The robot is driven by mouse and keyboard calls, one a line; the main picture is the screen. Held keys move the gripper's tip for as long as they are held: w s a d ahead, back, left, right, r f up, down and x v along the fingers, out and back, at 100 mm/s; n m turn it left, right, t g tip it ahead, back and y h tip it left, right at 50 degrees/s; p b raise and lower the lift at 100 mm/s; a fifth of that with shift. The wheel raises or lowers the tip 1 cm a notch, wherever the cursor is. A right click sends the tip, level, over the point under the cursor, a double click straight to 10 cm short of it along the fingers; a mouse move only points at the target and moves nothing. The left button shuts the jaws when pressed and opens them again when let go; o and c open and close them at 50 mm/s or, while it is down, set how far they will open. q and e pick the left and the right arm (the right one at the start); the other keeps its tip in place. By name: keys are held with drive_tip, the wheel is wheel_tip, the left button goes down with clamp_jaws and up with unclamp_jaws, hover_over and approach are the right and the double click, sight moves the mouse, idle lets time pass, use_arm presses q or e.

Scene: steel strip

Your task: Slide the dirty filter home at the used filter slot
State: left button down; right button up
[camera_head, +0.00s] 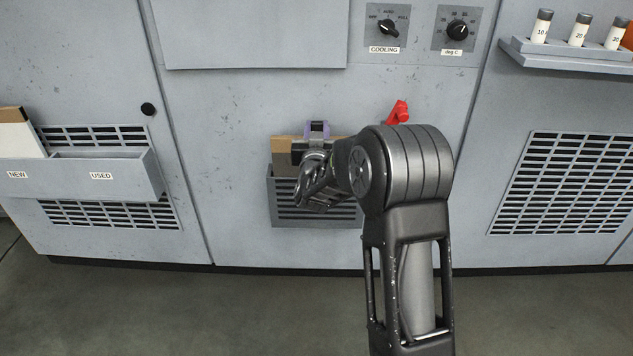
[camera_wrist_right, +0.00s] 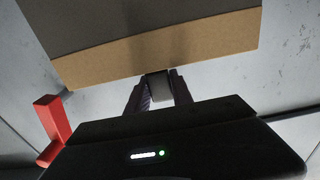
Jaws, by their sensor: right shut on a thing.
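The dirty filter has a tan cardboard frame (camera_head: 283,146). It stands at the vented holder (camera_head: 285,212) on the middle cabinet, partly behind my arm. In the right wrist view its dark grey face (camera_wrist_right: 100,20) and tan edge (camera_wrist_right: 170,52) fill the top. My right gripper (camera_head: 318,130) is shut on the filter's edge; its fingers (camera_wrist_right: 158,88) also show in the right wrist view. I cannot tell how deep the filter sits in the holder. The used filter slot (camera_head: 130,178), labelled USED, is on the left cabinet and looks empty. My left gripper is out of view.
A clean filter (camera_head: 15,138) stands in the NEW slot, left of USED. A red lever (camera_head: 398,112) sticks out just right of the holder and also shows in the right wrist view (camera_wrist_right: 50,125). A shelf (camera_head: 565,52) with vials is at upper right. The floor in front is clear.

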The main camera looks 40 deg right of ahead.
clamp_jaws()
drive_tip(key=o, duration=1)
unclamp_jaws()
drive_tip(key=shift+c, duration=0.2)
drive_tip(key=p+v, duration=0.1)
drive_tip(key=v, duration=0.7)
drive_tip(key=shift+w, duration=0.1)
